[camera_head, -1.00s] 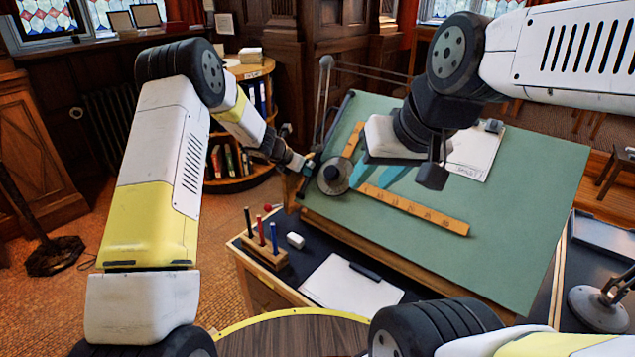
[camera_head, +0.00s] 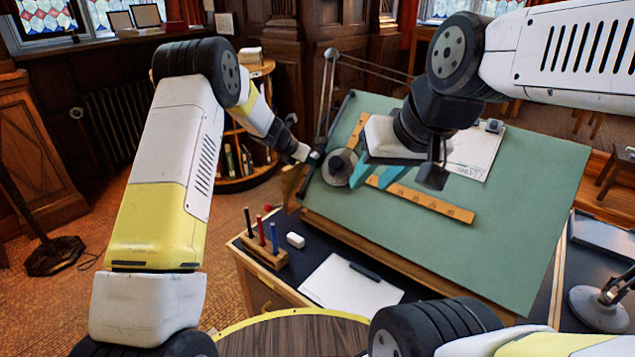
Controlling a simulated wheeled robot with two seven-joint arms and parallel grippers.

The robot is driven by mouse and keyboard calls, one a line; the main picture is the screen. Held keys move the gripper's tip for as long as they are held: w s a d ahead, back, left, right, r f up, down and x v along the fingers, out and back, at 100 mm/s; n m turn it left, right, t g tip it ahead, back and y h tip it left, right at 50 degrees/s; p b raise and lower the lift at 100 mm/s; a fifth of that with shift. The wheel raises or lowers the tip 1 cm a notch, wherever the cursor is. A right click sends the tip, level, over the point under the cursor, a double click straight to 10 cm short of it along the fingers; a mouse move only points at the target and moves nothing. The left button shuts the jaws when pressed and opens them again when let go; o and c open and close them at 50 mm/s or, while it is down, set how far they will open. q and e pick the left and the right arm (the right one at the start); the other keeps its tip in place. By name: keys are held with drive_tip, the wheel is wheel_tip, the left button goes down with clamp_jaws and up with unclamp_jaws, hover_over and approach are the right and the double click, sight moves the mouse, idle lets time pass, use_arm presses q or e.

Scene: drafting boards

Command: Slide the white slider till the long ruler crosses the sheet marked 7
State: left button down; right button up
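The long ruler (camera_head: 432,204) is a tan strip with dark marks, lying slantwise on the green drafting board. It runs from a round grey head (camera_head: 341,168) near the board's left edge. A white sheet (camera_head: 474,154) lies further up the board, clear of the visible ruler. It is partly hidden by my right arm, and I cannot read a 7 on it. I cannot make out the white slider. My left gripper (camera_head: 314,158) is at the board's left edge beside the head; its fingers are too small to judge.
A shorter tan ruler (camera_head: 358,130) points up the board from the head. A lamp (camera_head: 598,307) stands at right. The board's lower right is clear.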

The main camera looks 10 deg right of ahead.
sight(321, 152)
use_arm(q)
drive_tip(key=shift+w+d+r, duration=0.6)
drive_tip(key=shift+d+r, duration=0.15)
drive_tip(key=shift+r, duration=0.1)
drive_tip(key=shift+w+d+r, duration=0.6)
drive_tip(key=shift+d+r, duration=0.15)
drive_tip(key=shift+r, duration=0.05)
drive_tip(key=shift+w+d+r, duration=0.6)
drive_tip(key=shift+r, duration=0.2)
drive_tip(key=shift+w+d+r, duration=0.55)
drive_tip(key=shift+r, duration=0.3)
drive_tip(key=shift+w+d+r, duration=0.6)
drive_tip(key=shift+r, duration=0.2)
drive_tip(key=shift+w+d+r, duration=0.55)
drive_tip(key=shift+r, duration=0.25)
drive_tip(key=shift+a+f, duration=0.1)
drive_tip(key=shift+s+a+f, duration=0.3)
drive_tip(key=shift+f, duration=0.1)
drive_tip(key=v, duration=0.7)
drive_tip(key=shift+r, duration=0.2)
drive_tip(key=shift+w, duration=0.1)
